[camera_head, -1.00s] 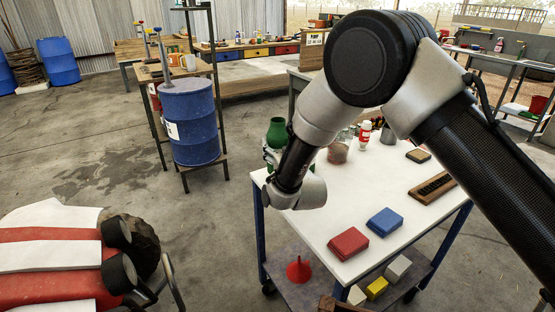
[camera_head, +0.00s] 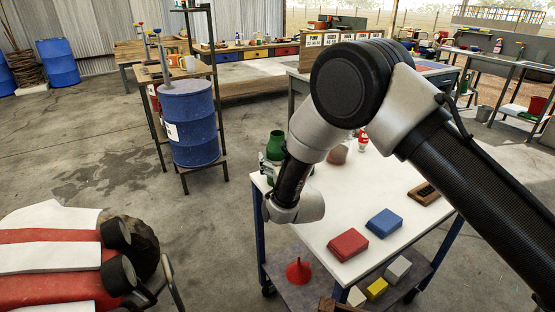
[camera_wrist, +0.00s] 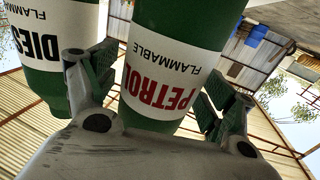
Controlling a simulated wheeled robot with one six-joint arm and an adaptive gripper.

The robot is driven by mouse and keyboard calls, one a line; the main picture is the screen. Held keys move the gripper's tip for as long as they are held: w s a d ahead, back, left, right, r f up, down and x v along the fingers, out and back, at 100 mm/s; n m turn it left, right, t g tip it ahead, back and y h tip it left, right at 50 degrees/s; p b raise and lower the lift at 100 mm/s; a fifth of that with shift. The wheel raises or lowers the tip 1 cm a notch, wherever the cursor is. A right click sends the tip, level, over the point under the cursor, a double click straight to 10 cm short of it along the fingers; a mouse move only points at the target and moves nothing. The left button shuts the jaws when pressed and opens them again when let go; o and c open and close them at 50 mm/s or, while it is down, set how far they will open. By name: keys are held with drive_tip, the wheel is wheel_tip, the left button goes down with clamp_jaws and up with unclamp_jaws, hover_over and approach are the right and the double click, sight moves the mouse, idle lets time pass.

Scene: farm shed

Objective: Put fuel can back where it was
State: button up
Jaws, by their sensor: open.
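A green can with a white band reading PETROL FLAMMABLE (camera_wrist: 165,70) fills the middle of the wrist view. My gripper (camera_wrist: 158,98) is open, with one finger on each side of this can; I cannot tell whether either finger touches it. A second green can, with a band reading DIES... FLAMMABLE (camera_wrist: 50,50), is at the left, partly behind a finger. In the head view one green can (camera_head: 275,147) shows at the far left corner of the white table (camera_head: 330,205), just beyond my wrist. My wrist hides its lower part, and my fingers are mostly hidden.
A red block (camera_head: 348,244) and a blue block (camera_head: 384,223) lie on the near part of the table. A brown rounded item (camera_head: 338,154) and a white-and-red bottle (camera_head: 363,140) stand farther back. A blue drum (camera_head: 189,122) stands on a rack to the left.

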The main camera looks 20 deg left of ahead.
drive_tip(key=shift+r, duration=0.15)
drive_tip(key=v, duration=1.2)
